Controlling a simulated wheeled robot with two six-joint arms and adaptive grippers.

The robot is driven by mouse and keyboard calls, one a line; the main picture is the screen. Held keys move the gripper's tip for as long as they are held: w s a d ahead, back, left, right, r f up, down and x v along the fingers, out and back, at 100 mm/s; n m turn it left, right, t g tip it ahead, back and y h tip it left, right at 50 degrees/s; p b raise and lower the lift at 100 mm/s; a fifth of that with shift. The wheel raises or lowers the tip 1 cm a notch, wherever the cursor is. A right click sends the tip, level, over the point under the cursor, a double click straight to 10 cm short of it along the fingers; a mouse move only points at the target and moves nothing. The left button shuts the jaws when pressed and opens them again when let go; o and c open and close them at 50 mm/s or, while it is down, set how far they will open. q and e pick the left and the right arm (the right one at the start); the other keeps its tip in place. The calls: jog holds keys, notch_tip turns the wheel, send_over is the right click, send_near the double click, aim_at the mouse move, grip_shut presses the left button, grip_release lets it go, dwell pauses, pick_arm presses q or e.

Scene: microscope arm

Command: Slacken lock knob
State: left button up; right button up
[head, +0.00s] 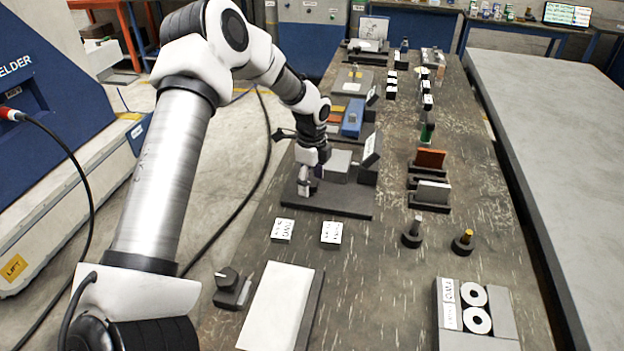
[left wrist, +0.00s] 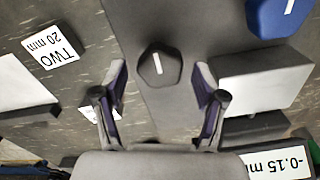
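A black knob with a white line on its top (left wrist: 157,68) stands on a dark grey base plate (left wrist: 185,108). In the head view, the same plate (head: 345,200) lies at the left side of the bench, and my gripper hides the knob. My left gripper (head: 311,184) is above the plate, pointing down. In the left wrist view, its two fingers (left wrist: 160,90) are spread wide with the knob in line with the gap, a little ahead of the tips. No contact is visible. My right gripper is in neither view.
A grey block (head: 337,165) and a tilted sign stand close beside the gripper; the sign reads "-0.15 m" in the left wrist view (left wrist: 278,160). A blue block (head: 353,118) is behind. Two white labelled blocks (head: 283,230) (head: 331,233) lie in front.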

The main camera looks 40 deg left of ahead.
pick_arm(q)
jog(key=shift+s, duration=0.1)
jog(key=c, duration=1.1)
jog(key=shift+c, duration=0.2)
jog(key=n+p, duration=0.3)
jog(key=shift+r, duration=0.1)
jog(key=n+p, duration=0.3)
jog(key=shift+n, duration=0.4)
jog(key=n+p, duration=0.3)
jog(key=n, duration=0.2)
jog(key=shift+a+p, duration=0.1)
jog(key=shift+p, duration=0.3)
jog(key=shift+f+n+p, duration=0.15)
jog(key=shift+n+p, duration=0.35)
jog(key=shift+n, duration=0.5)
jog(key=shift+f+n+p, duration=0.1)
jog(key=shift+n+p, duration=0.4)
jog(key=shift+n, duration=0.5)
